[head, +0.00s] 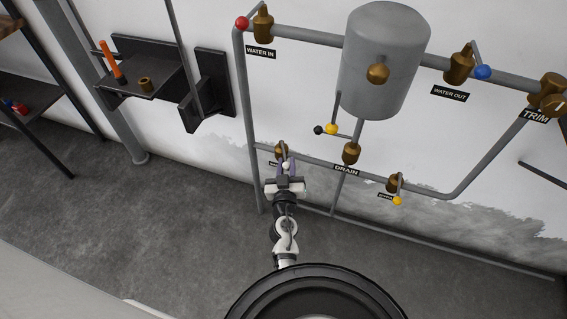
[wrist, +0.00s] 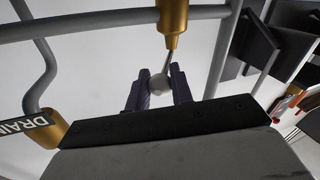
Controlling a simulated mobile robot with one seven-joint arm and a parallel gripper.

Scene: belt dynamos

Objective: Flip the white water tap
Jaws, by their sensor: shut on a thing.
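The white water tap is a brass valve with a thin lever that ends in a white ball knob (head: 286,165). It sits on the lower pipe, left of the DRAIN valve. In the wrist view the brass valve body (wrist: 173,16) is at the top, and the white knob (wrist: 158,84) hangs below it on its lever. My gripper (head: 286,172) reaches up to this tap, and in the wrist view its two dark fingers (wrist: 158,88) are on either side of the knob, shut on it. The small label behind is mostly hidden by my gripper.
The DRAIN valve (head: 350,153) and a yellow-knobbed tap (head: 397,199) are to the right. A grey tank (head: 384,62) hangs above. A black wall shelf (head: 140,72) holds an orange-handled tool at left. The grey floor (head: 120,220) is clear.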

